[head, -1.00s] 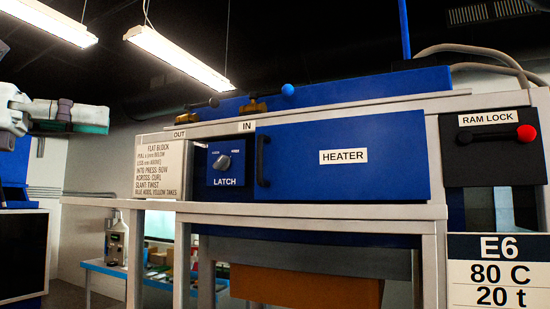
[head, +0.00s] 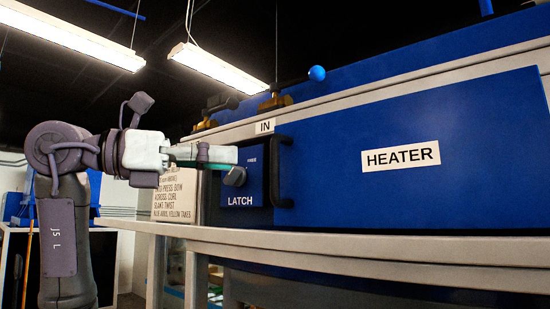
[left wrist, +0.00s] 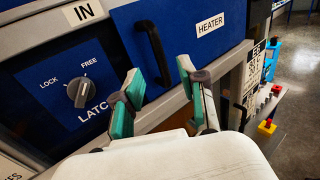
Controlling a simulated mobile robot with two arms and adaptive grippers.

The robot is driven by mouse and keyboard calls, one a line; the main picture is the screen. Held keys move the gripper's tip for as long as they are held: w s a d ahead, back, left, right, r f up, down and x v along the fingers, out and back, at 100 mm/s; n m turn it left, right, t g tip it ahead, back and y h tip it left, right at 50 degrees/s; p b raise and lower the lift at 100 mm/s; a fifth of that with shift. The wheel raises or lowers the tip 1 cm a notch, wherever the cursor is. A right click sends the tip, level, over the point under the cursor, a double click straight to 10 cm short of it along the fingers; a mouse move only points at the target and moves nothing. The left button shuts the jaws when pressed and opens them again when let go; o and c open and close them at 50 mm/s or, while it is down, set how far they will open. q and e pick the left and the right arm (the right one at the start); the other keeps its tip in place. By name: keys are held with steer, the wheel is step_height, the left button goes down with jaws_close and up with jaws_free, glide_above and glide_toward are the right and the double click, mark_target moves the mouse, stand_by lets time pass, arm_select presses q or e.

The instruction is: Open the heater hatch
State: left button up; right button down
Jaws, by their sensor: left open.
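The blue heater hatch (head: 460,190) is shut flush in the grey frame, with a "HEATER" label. Its black upright handle (head: 281,172) is at the hatch's left edge; the handle (left wrist: 153,50) also shows in the left wrist view. The blue latch panel (left wrist: 45,95) is left of it; its grey knob (left wrist: 79,93) has its pointer towards "FREE". My left gripper (head: 222,154) is in front of the latch panel, partly covering it in the head view. In the left wrist view its fingers (left wrist: 160,83) are apart and empty, below the handle and not around it.
A pale bench ledge (head: 400,245) runs below the hatch. A written sign (head: 172,195) stands left of the latch. A blue-knobbed lever (head: 316,74) is above. In the left wrist view, red and yellow buttons (left wrist: 267,126) and open floor (left wrist: 295,85) are at the right.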

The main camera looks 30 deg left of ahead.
mark_target(274, 192)
arm_select(q)
steer(key=p+x, duration=0.2)
steer(key=x, duration=0.6)
steer(key=shift+w+d, duration=0.1)
steer(key=shift+w, duration=0.2)
steer(key=shift+w+d, duration=0.1)
steer(key=shift+w, duration=0.05)
jaws_close()
arm_select(e)
steer(key=shift+w+a+r, duration=0.1)
steer(key=shift+w+r, duration=0.3)
steer(key=shift+r, duration=0.2)
steer(key=shift+w+a+r, duration=0.1)
steer(key=shift+w+r, duration=0.25)
steer(key=shift+r, duration=0.2)
